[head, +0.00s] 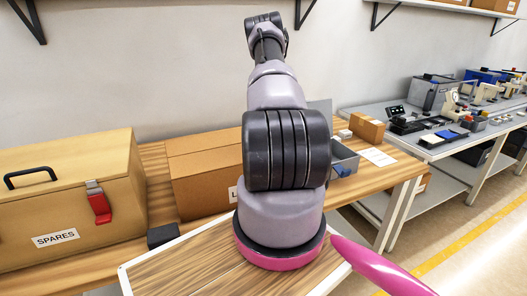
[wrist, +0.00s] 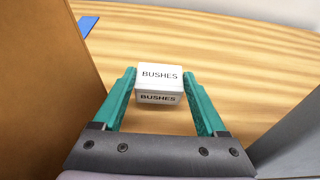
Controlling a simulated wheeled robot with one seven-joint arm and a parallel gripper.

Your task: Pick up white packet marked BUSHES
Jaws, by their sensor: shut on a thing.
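The white packet marked BUSHES (wrist: 160,78) sits between the two teal fingers of my gripper (wrist: 160,92) in the wrist view. Its top and near side both carry the word BUSHES. My gripper is shut on it, with a finger against each side. The wood surface shows around the packet; I cannot tell whether the packet touches it. In the head view my arm hides the gripper and the packet.
A cardboard box (head: 205,172) stands left of my arm, beside a wooden SPARES case (head: 70,195). A grey bin (head: 344,158) and a small carton (head: 367,127) stand to the right. In the wrist view, a brown wall (wrist: 45,70) is close on the left and a grey one (wrist: 290,140) on the right.

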